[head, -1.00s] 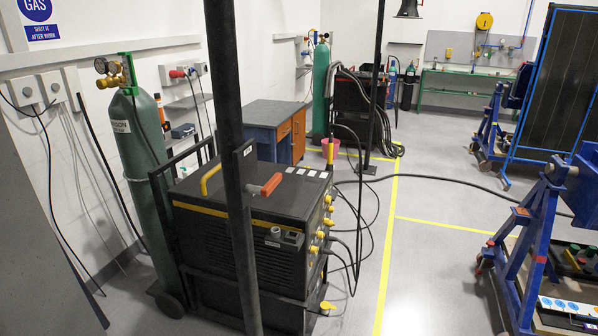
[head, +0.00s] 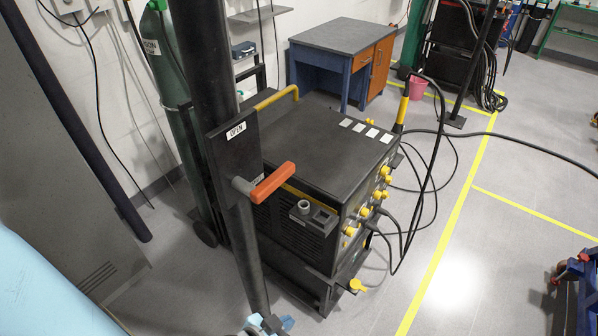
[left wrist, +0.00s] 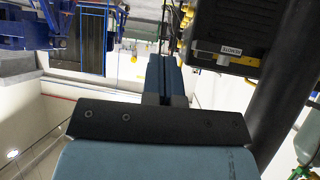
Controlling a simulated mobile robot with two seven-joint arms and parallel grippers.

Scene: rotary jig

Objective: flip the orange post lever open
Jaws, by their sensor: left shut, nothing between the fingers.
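The orange lever (head: 272,185) sticks out to the right from a grey pivot on a dark plate (head: 232,150) on the black post (head: 205,70). A white label reading OPEN (head: 236,131) is at the plate's top. My left gripper (head: 266,323) shows only in part at the bottom edge of the head view, well below the lever and close to the post's lower part. In the left wrist view its blue fingers (left wrist: 164,75) are together and empty. The lever is not seen in the wrist view. My right gripper is in neither view.
A black welding machine (head: 330,150) with a yellow handle and yellow plugs stands just behind the post. A green gas cylinder (head: 172,110) stands left of it. Cables hang at its right. Open floor (head: 460,270) lies to the right.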

